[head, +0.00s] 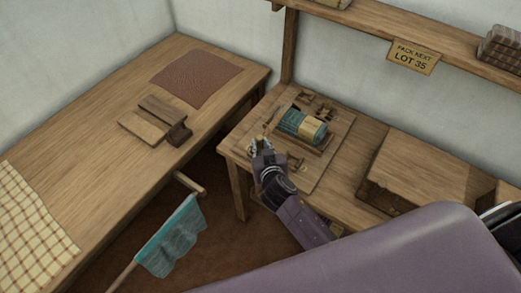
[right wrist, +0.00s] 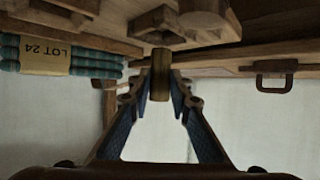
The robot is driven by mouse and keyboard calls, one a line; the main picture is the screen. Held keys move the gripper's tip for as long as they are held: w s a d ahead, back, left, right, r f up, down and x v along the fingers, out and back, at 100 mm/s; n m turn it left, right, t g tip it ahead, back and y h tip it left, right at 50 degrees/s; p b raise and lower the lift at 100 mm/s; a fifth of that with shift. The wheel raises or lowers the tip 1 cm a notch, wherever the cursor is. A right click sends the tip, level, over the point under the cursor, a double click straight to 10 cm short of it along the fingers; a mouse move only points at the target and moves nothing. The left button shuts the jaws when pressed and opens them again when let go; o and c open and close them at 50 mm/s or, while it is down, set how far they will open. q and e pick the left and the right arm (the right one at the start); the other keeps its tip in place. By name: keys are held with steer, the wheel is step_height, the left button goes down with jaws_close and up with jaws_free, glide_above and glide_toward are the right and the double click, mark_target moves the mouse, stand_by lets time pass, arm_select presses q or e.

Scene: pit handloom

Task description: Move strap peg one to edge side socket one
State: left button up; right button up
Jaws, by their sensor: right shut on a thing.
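My right gripper (head: 261,150) is at the front left edge of a wooden packing board (head: 330,150) on the right-hand table. In the right wrist view, which is upside down, its fingers (right wrist: 160,98) are shut on a small wooden peg (right wrist: 160,72). I take this to be strap peg one. A teal bundle (head: 290,121) with a tan label band lies on the board, beside the gripper. In the wrist view the bundle (right wrist: 100,63) reads LOT 24. Small dark wooden pieces (head: 304,97) stand behind it, and another (head: 295,164) in front. I cannot tell which socket is edge side socket one. My left gripper is not in view.
A wooden box (head: 415,165) stands right of the board. The left table (head: 90,145) holds wooden blocks (head: 160,116) and a brown cloth (head: 197,77). A teal cloth (head: 172,242) hangs on a rod between.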

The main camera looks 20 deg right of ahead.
steer(key=shift+f, duration=1.55)
steer(key=shift+f+b, duration=0.15)
steer(key=shift+b, duration=0.25)
steer(key=o, duration=0.9)
